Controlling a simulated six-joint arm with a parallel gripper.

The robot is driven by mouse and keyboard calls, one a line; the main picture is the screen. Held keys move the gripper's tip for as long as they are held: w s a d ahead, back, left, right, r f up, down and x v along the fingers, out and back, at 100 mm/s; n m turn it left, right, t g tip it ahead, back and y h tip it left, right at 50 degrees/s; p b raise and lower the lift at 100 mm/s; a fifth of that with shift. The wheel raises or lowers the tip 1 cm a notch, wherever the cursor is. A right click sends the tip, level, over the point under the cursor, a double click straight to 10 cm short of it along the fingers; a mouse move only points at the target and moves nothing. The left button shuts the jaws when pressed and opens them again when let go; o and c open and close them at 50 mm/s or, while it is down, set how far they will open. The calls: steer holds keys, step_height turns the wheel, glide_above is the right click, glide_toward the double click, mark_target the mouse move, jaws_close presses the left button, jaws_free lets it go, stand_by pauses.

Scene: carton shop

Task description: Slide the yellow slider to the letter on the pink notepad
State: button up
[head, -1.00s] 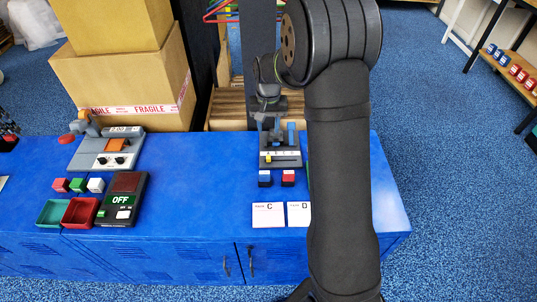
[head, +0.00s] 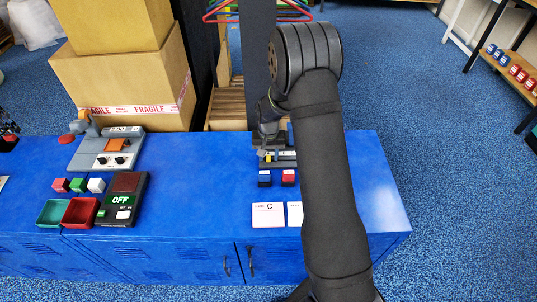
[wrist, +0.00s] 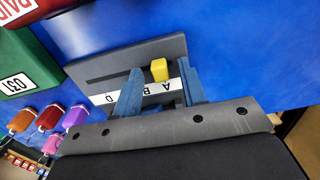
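The yellow slider (wrist: 160,70) is a small block on a dark grey slider panel (wrist: 90,70) with a white strip of letters. It sits beside the letter A in the wrist view, and also shows in the head view (head: 268,157). In the wrist view D, B and A read upside down; a finger covers the space between D and B. My gripper (wrist: 159,66) is open, its blue fingers on either side of the slider with gaps visible. A pale pink notepad (head: 268,222) shows the letter C. A whiter notepad (head: 294,222) beside it is partly hidden by my arm.
A blue box (head: 264,178) and a red box (head: 289,177) stand in front of the panel. An OFF switch box (head: 124,202), trays and a grey device (head: 105,155) are at left. The blue bench between is clear.

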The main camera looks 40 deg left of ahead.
mark_target(285, 161)
jaws_close()
steer(key=w+d, duration=0.4)
steer(key=shift+w+d, duration=0.15)
jaws_free()
